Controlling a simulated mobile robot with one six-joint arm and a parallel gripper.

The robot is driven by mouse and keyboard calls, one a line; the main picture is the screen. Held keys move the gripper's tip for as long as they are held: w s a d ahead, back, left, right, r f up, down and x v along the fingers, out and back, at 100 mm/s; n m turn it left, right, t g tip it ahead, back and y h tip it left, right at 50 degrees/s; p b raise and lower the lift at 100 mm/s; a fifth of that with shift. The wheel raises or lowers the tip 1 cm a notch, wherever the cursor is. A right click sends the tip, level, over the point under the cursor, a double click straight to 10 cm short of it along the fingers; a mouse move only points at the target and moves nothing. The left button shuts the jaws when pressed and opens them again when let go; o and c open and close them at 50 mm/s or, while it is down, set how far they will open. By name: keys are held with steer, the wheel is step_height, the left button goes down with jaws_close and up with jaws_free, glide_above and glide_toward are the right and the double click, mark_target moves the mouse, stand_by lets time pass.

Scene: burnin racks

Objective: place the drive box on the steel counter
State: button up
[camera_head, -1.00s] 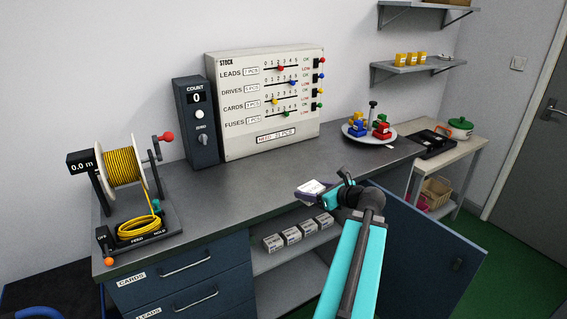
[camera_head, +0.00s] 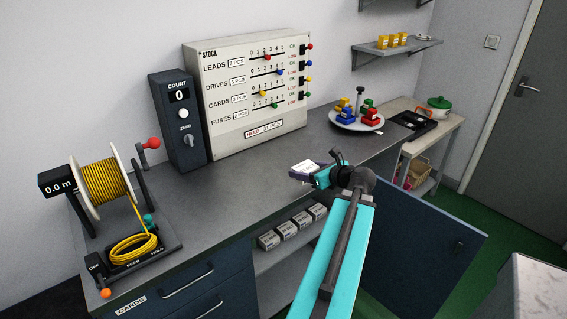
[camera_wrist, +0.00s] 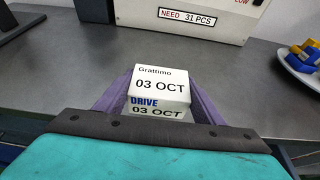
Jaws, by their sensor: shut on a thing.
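The drive box (camera_wrist: 158,88) is a small white box with a "Grattimo 03 OCT" label on top and "DRIVE" on its near face. My gripper (camera_wrist: 160,92) has its purple fingers shut on the box's two sides in the wrist view. In the head view the box (camera_head: 304,167) and my gripper (camera_head: 312,174) show over the front part of the grey steel counter (camera_head: 235,190). The box looks level and above the surface; the exact gap is hard to tell. My arm hides part of the counter's front edge.
A cable reel (camera_head: 105,185) stands at the counter's left. A count unit (camera_head: 178,120) and stock panel (camera_head: 250,95) stand along the wall. A round tray (camera_head: 342,123) holds coloured pieces at the right. Grey boxes (camera_head: 288,230) sit on the shelf below, beside an open door (camera_head: 420,240). The middle counter is clear.

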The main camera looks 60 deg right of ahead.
steer(key=shift+w, duration=0.1)
steer(key=p, duration=0.5)
glide_above(298, 156)
steer(key=s+a, duration=0.3)
steer(key=a, duration=0.2)
steer(key=shift+w+f, duration=0.1)
steer(key=shift+f, duration=0.55)
steer(key=shift+f, duration=0.2)
steer(key=shift+f+p, duration=0.65)
steer(key=shift+f, duration=1)
steer(key=shift+f, duration=0.15)
steer(key=o, duration=1.1)
steer(key=shift+o, duration=0.2)
steer(key=shift+r, duration=0.2)
